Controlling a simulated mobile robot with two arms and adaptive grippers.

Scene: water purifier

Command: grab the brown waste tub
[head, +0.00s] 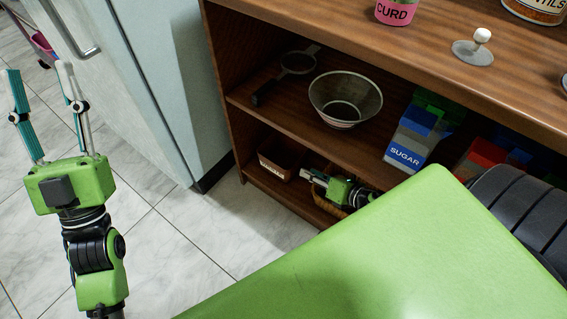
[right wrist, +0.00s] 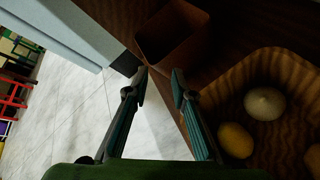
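The brown waste tub (head: 280,158) stands at the left end of the bottom shelf. It also shows at the top of the right wrist view (right wrist: 172,38), open side visible and seemingly empty. My right gripper (head: 307,174) is at the bottom shelf, just right of the tub. In the right wrist view its two fingers (right wrist: 160,75) are apart with nothing between them, and their tips point toward the tub's near side. Whether a finger touches the tub I cannot tell. My left gripper (head: 38,69) is open and empty above the floor at the left, pointing up.
A woven basket (right wrist: 236,85) with a yellow item and a pale round item stands right of my right gripper. A metal bowl (head: 345,98) and sugar box (head: 408,148) sit on the shelf above. A pale blue cabinet (head: 177,80) stands left of the shelf. Floor in front is clear.

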